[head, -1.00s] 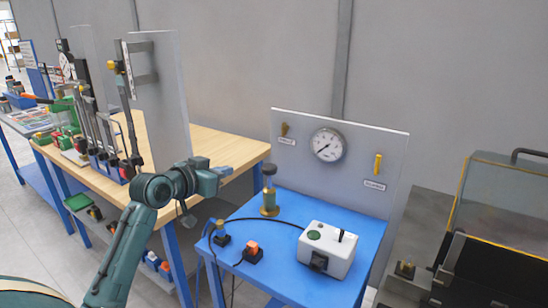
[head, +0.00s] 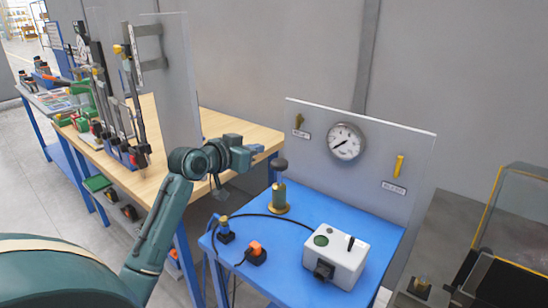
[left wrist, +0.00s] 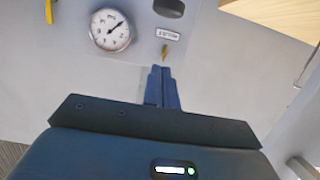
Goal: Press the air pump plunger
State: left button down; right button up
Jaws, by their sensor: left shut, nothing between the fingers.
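The air pump (head: 279,196) stands upright at the back left of the blue table. It has a brass body, a thin rod and a dark round knob (head: 280,164) on top. My left gripper (head: 258,149) is shut and empty. In the head view it is just left of the knob and slightly higher in the picture, with a small gap between them. In the left wrist view the shut blue fingers (left wrist: 162,88) point toward the grey panel, and a dark oval, likely the knob (left wrist: 168,7), shows at the top edge. My right gripper is out of view.
A grey panel with a round gauge (head: 346,142) and two brass-yellow valve handles stands behind the blue table (head: 300,205). A white box (head: 336,256) with a green button sits at its front right. A wooden bench (head: 235,135) stands behind my left arm.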

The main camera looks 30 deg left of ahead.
pick_arm(q)
jog(key=p, duration=0.2)
send_over(274, 167)
notch_tip(274, 167, down, 2)
jog(key=shift+w+d, duration=0.1)
jog(key=shift+w, duration=0.05)
notch_tip(274, 167, down, 3)
jog(key=shift+r, duration=0.1)
jog(key=shift+s+f, duration=0.2)
jog(key=shift+f, duration=0.4)
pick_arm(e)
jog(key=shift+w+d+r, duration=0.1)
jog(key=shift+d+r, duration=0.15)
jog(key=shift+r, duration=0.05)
pick_arm(q)
jog(key=shift+f, duration=0.1)
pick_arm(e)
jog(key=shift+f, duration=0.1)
